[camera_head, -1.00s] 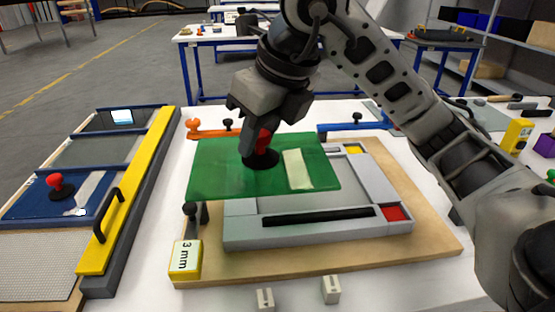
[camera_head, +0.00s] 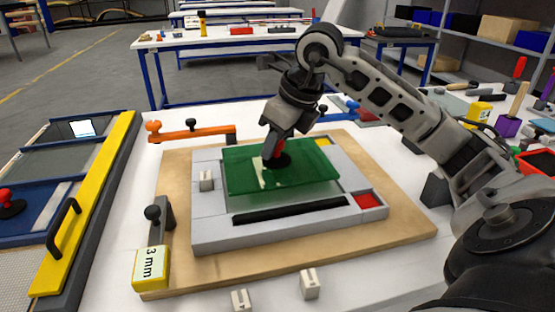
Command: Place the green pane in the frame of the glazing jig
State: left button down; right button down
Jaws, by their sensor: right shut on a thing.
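The green pane (camera_head: 310,173) is a flat translucent sheet with a pale patch left of a black suction cup (camera_head: 277,161). My right gripper (camera_head: 276,146) is shut on the red handle (camera_head: 275,150) of that cup. The pane lies over the opening of the glazing jig's grey frame (camera_head: 215,222), nearly level and slightly skewed to it. A strip of the opening shows at its right and front. I cannot tell whether the pane touches the frame or hovers just above it. My left gripper is not in view.
The jig sits on a wooden board (camera_head: 410,225) with a yellow 3 mm block (camera_head: 150,268) at its corner. An orange clamp (camera_head: 190,136) and a blue clamp (camera_head: 340,112) stand behind. A rack with a yellow rail (camera_head: 85,200) is at left. Two small white blocks (camera_head: 310,283) lie in front.

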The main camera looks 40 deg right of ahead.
aim_at(277, 154)
jog(key=shift+w+d+f, duration=0.1)
jog(key=shift+d+f, duration=0.05)
jog(key=shift+f, duration=0.7)
jog(key=shift+d+f, duration=0.1)
jog(key=shift+f, duration=0.75)
jog(key=shift+f+b, duration=0.1)
jog(key=shift+b, duration=0.2)
jog(key=c, duration=1.1)
grip_release()
jog(key=p+v, duration=0.1)
jog(key=v, duration=1.1)
